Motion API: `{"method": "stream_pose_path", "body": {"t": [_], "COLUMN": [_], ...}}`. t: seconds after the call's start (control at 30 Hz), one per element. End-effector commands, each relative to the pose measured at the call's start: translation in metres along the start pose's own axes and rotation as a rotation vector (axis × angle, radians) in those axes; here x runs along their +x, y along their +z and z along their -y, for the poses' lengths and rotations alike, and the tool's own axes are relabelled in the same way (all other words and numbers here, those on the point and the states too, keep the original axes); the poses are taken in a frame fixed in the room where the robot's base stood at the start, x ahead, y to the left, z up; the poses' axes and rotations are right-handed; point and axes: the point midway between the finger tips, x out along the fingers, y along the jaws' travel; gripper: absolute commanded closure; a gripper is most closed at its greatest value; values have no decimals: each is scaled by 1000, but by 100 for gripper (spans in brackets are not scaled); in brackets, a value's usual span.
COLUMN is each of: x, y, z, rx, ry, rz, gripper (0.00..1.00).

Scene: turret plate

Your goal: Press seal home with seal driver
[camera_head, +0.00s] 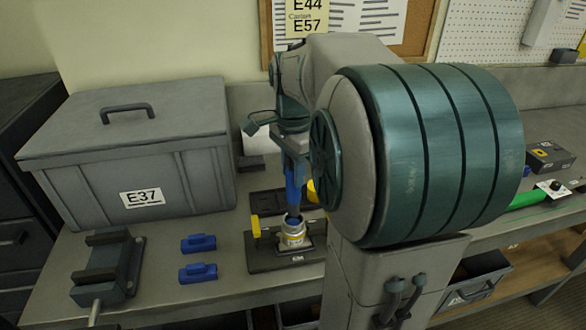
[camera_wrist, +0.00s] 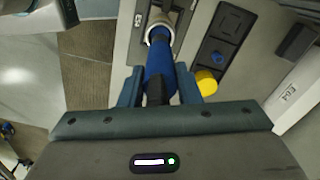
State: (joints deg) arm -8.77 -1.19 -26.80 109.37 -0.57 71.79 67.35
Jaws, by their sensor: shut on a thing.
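My gripper (camera_wrist: 157,78) is shut on the blue handle of the seal driver (camera_wrist: 160,62). In the head view the driver (camera_head: 294,192) hangs nearly upright below my gripper (camera_head: 292,155). Its lower end is at the mouth of a metal housing (camera_head: 293,238), which also shows in the wrist view (camera_wrist: 160,30). I cannot tell how deep the driver sits, or whether it touches the housing. The housing has a yellow label and stands on a dark fixture plate (camera_head: 262,262). I cannot make out the seal.
A yellow-topped clamp or peg (camera_head: 255,226) stands left of the housing. Two blue pieces (camera_head: 198,243) lie on the bench further left, beside a dark vise (camera_head: 105,268). A large grey box (camera_head: 135,150) stands behind.

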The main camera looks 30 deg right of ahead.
Motion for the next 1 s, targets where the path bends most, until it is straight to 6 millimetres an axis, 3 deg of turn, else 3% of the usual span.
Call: {"method": "stream_pose_path", "body": {"t": [0.6, 1.0], "x": [-41, -42], "y": [0, 0], "z": [0, 0], "rx": [-1, -1], "ry": [-2, -1], "rz": [-1, 0], "gripper": [97, 97]}}
